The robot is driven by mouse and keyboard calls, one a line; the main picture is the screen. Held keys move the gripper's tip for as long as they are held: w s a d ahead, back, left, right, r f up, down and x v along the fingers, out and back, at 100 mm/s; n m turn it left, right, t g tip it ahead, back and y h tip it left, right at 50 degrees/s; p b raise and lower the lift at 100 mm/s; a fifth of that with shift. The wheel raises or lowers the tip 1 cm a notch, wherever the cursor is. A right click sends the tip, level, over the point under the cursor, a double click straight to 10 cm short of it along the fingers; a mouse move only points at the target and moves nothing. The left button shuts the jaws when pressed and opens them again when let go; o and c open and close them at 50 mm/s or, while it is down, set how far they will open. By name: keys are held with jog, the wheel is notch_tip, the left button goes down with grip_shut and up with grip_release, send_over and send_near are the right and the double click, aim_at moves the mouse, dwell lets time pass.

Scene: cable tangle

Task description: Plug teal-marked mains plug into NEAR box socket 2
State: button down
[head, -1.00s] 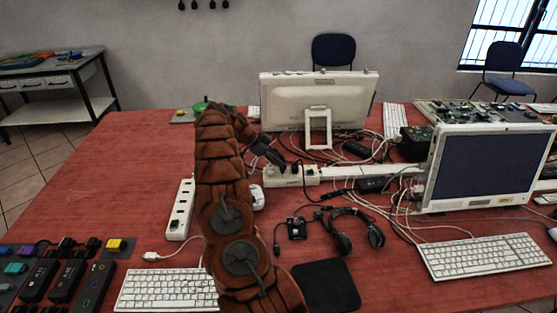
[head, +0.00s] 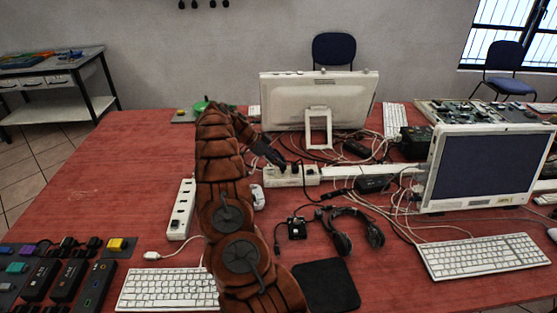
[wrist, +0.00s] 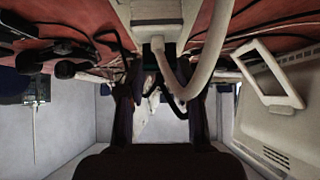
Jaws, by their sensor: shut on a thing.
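My gripper (head: 276,157) is at the left end of the white socket box (head: 312,178) in the middle of the table, just above or against it. In the wrist view its two dark fingers (wrist: 162,100) are shut on a dark plug with a small teal patch (wrist: 149,62), mostly hidden between them. A pale block (wrist: 157,12) stands right beyond the fingertips; I cannot tell whether the plug touches it. A second white socket box (head: 181,210) lies left of my arm, its sockets facing up. Socket numbers are not readable.
Loose cables (head: 400,205) run around the box and the right monitor (head: 487,170). The back monitor (head: 318,100) stands close behind my gripper. A headset (head: 352,232) and a small black device (head: 297,228) lie in front.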

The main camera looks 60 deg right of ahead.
jog(key=shift+f, duration=0.95)
dwell(0.4)
jog(key=c, duration=0.7)
grip_release()
jog(key=shift+r, duration=0.1)
jog(key=shift+v, duration=3.75)
